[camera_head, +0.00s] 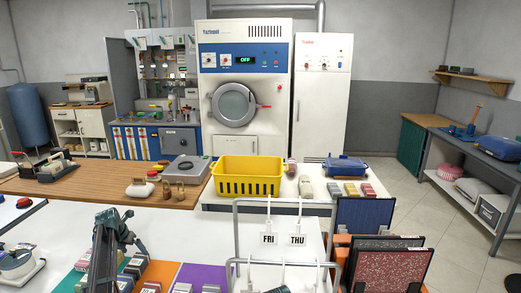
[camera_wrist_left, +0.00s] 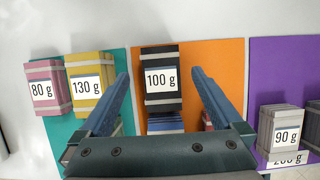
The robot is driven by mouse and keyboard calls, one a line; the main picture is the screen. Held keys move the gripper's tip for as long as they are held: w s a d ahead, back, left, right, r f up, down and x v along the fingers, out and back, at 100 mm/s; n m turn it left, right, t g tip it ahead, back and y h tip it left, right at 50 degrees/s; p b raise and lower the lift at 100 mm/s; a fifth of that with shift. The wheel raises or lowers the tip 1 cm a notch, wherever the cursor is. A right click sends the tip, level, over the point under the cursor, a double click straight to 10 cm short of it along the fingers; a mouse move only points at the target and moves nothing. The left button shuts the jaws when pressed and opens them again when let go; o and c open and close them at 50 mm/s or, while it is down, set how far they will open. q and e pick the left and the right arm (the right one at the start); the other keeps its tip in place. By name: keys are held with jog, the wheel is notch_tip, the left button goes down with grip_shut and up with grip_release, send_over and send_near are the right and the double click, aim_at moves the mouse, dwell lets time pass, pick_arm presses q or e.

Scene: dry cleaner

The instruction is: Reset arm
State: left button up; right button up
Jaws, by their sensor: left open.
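My left gripper (camera_wrist_left: 160,74) is open in the left wrist view, its two blue-grey fingers wide apart. A black block labelled 100 g (camera_wrist_left: 160,97) shows between the fingers on an orange mat (camera_wrist_left: 222,60); I see no finger touching it. In the head view my left arm (camera_head: 104,245) reaches down over the coloured mats at the lower left.
Pink 80 g (camera_wrist_left: 43,72) and yellow 130 g (camera_wrist_left: 87,65) blocks stand on the teal mat. A grey 90 g block (camera_wrist_left: 280,118) is on the purple mat. A yellow basket (camera_head: 246,186) and a metal rack with FRI (camera_head: 269,239) and THU tags stand rightward.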

aim_at(137, 263)
pick_arm(q)
jog(key=r, duration=0.1)
jog(key=r+p, duration=0.2)
jog(key=shift+s+d+r, duration=0.2)
jog(key=shift+s+r, duration=0.05)
jog(key=shift+s, duration=0.05)
jog(key=s, duration=0.1)
jog(key=s+d, duration=0.1)
jog(key=s+m, duration=0.1)
jog(key=shift+d+f, duration=0.25)
jog(key=shift+d, duration=0.15)
jog(key=shift+s+d+h, duration=0.3)
jog(key=shift+s, duration=0.25)
pick_arm(e)
jog(key=shift+r, duration=1.5)
pick_arm(q)
jog(key=shift+d, duration=0.1)
